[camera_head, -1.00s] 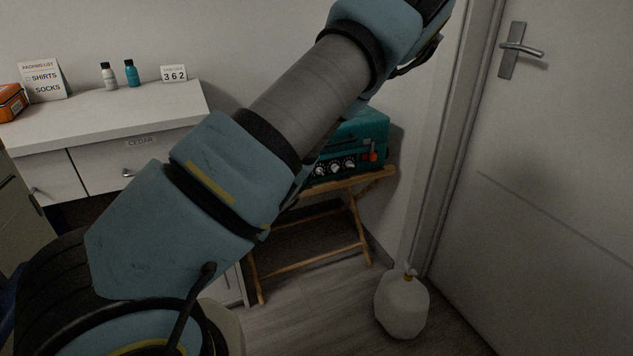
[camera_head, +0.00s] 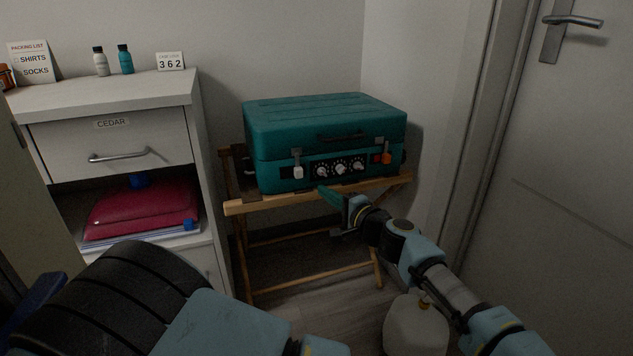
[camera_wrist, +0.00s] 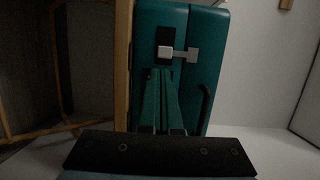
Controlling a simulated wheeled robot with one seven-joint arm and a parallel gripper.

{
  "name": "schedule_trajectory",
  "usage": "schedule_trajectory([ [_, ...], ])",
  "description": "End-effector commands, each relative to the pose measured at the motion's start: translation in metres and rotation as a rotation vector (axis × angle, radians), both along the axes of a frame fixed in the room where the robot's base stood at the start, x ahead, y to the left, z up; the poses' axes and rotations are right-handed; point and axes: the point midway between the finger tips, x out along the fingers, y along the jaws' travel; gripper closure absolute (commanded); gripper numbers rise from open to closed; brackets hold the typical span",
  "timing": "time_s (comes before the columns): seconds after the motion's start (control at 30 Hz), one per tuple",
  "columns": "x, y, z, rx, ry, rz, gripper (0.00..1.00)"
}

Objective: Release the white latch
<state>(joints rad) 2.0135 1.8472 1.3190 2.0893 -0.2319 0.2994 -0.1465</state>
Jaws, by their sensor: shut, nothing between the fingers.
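A teal case (camera_head: 270,135) lies closed on a wooden folding stand. The white latch (camera_head: 298,171) is on its front at the left, its white tab hanging below a metal plate. My gripper (camera_head: 322,190) is in front of the case's lower edge, a little below and right of the white latch. In the wrist view the white latch (camera_wrist: 166,53) appears just beyond the teal fingertips (camera_wrist: 159,73), which are together and empty. I cannot tell whether they touch the case.
The folding stand (camera_head: 237,208) has open legs. Several dials (camera_head: 340,168) sit between the latches. A white drawer unit (camera_head: 165,135) stands at left, a door (camera_head: 575,150) at right. A white jug (camera_head: 415,330) is on the floor beside my arm.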

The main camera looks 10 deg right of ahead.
Motion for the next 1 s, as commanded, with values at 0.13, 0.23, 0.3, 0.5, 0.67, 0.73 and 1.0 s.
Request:
schedule_trajectory([
  [0.13, -0.004, -0.017, 0.002, 0.01, -0.029, -0.045, 1.0],
  [0.23, -0.005, -0.019, 0.003, 0.011, -0.031, -0.049, 1.0],
  [0.3, -0.004, -0.018, 0.004, 0.01, -0.031, -0.048, 1.0],
  [0.5, -0.003, -0.017, 0.003, 0.011, -0.03, -0.046, 1.0],
  [0.67, 0.011, -0.011, 0.003, 0.01, -0.03, -0.043, 1.0],
  [0.73, 0.022, -0.005, 0.003, 0.01, -0.03, -0.042, 1.0],
  [1.0, 0.066, 0.012, 0.003, 0.01, -0.03, -0.042, 1.0],
])
